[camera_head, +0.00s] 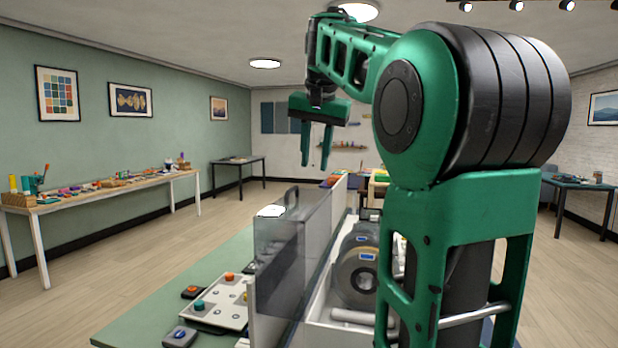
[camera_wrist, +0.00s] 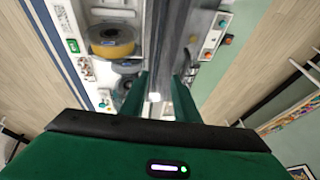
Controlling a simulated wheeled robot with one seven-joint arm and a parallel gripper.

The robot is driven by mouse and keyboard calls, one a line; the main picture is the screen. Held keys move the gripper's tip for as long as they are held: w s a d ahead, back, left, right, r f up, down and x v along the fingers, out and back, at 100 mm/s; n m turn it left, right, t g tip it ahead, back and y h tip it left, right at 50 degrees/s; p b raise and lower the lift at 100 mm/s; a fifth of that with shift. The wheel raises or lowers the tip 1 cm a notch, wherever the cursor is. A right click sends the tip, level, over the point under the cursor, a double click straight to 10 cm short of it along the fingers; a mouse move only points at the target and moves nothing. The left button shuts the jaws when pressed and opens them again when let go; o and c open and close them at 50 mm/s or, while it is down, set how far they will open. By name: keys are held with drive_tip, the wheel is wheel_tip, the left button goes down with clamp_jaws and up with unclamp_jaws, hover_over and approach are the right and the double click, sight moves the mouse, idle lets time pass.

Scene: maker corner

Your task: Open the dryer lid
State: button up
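The dryer is a white open-topped box (camera_head: 317,335) on the table in front of me, with spools (camera_head: 357,272) showing inside. Its lid (camera_head: 290,255) is a see-through grey panel with a loop-shaped handle on its top edge. In the head view the lid stands roughly upright along the left side of the box, and the spools are uncovered. My gripper (camera_head: 316,166) hangs above and beyond the lid, fingers down, open and empty. The wrist view shows the open fingers (camera_wrist: 160,92) over the dryer, with an orange-rimmed spool (camera_wrist: 112,42) to the left. Part of the dryer is hidden behind my arm.
A pale panel (camera_head: 218,304) with coloured knobs and small button boxes (camera_head: 180,336) lie left of the dryer on the green tabletop (camera_head: 140,325). A long workbench (camera_head: 100,190) with tools stands along the left wall. The wooden floor between is clear.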

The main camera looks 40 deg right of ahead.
drive_tip(key=v, duration=0.4)
drive_tip(key=shift+w, duration=0.1)
drive_tip(key=shift+a, duration=0.1)
idle(0.6)
